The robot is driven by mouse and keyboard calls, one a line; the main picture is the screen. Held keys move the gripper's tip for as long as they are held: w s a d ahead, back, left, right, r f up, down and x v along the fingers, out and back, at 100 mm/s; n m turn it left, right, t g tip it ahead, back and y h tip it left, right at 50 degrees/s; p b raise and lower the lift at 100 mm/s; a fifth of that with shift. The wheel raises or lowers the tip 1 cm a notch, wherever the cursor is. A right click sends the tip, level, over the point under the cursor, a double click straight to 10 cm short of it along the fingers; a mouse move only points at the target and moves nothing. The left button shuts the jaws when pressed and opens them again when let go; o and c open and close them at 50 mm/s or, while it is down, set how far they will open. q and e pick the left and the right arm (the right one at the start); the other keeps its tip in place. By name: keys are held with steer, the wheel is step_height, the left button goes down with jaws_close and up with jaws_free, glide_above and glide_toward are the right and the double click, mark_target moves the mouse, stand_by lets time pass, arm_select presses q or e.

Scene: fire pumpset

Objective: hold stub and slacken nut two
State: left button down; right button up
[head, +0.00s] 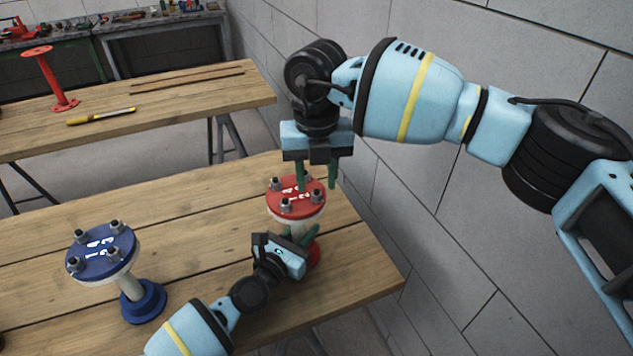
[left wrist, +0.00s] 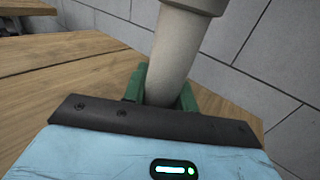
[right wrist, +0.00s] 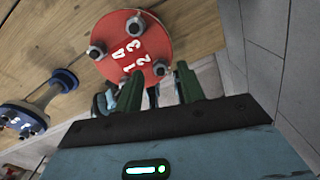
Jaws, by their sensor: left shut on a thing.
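The red-topped stub (head: 297,196) stands on the near table, its round flange carrying white digits and several nuts. My left gripper (head: 303,236) is shut on its grey pipe (left wrist: 178,60) below the flange. My right gripper (head: 316,187) points down over the flange's far right part, fingers apart. In the right wrist view the flange (right wrist: 125,42) shows digits 1 to 4. The nut (right wrist: 159,68) closest to digit 2 appears between the open fingertips; I cannot tell the height gap. In the head view the right fingers partly hide that side.
A blue-topped stub (head: 103,250) stands to the left on the same table (head: 205,235). A second table (head: 180,95) behind holds a red stand (head: 50,80) and a yellow tool (head: 100,117). A grey wall (head: 440,230) is close on the right.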

steer(key=shift+f, duration=0.85)
jaws_close()
